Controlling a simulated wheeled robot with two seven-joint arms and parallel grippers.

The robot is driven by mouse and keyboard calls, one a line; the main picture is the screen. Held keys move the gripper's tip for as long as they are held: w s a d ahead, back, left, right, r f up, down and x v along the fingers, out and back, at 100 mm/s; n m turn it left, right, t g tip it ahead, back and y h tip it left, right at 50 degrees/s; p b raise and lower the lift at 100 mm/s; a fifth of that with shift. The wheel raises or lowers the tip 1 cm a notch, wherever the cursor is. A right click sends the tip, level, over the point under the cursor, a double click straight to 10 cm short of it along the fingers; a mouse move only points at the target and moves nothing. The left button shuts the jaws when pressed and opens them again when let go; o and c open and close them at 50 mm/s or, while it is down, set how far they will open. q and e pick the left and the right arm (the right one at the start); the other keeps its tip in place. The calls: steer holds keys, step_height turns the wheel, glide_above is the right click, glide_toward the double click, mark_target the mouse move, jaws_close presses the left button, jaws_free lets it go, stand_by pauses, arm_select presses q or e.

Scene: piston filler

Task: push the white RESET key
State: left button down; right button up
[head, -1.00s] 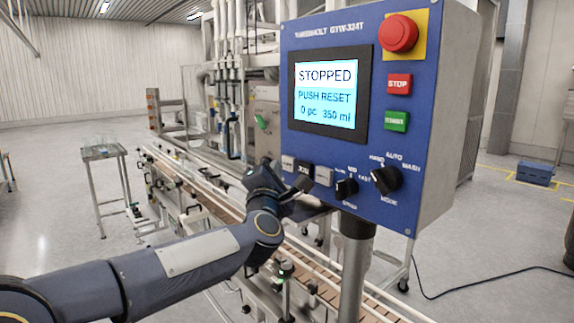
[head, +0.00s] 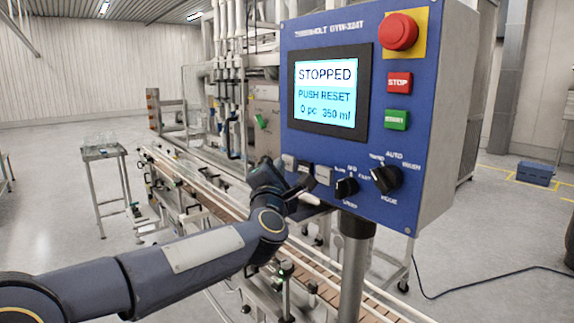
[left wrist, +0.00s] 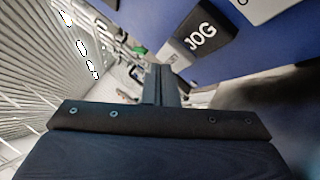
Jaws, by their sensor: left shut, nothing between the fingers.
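The blue control panel (head: 300,28) carries a row of keys low on its left side: a white key (head: 288,162), the black JOG key, and another white key (head: 323,175). Their legends are too small to read in the head view, so I cannot tell which white one is RESET. My left gripper (head: 303,184) is shut and empty, just below and in front of this row. In the left wrist view the shut fingers (left wrist: 160,85) point towards a pale key surface (left wrist: 177,54) beside JOG (left wrist: 201,36); contact cannot be told. A white key (left wrist: 262,8) is cut off beyond JOG.
The screen (head: 325,90) reads STOPPED, PUSH RESET. A red emergency button (head: 398,32), red STOP key (head: 399,83), green key (head: 396,120) and two black knobs (head: 345,188) (head: 386,180) share the panel. A conveyor (head: 215,195) runs below and behind my arm.

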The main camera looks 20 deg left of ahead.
arm_select(q)
steer(key=shift+w+d, duration=0.2)
steer(key=shift+w, duration=0.1)
stand_by(0.8)
steer(key=shift+s+a, duration=0.1)
steer(key=shift+s+a+b, duration=0.35)
steer(key=shift+s+b, duration=0.15)
steer(key=shift+s, duration=0.1)
steer(key=shift+s+a+f+b, duration=0.1)
steer(key=shift+s+a+b, duration=0.2)
steer(key=shift+s, duration=0.15)
steer(key=s+a, duration=0.1)
steer(key=s+a+b, duration=0.1)
steer(key=s, duration=0.1)
steer(key=shift+s, duration=0.2)
steer(key=shift+d, duration=0.1)
stand_by(0.6)
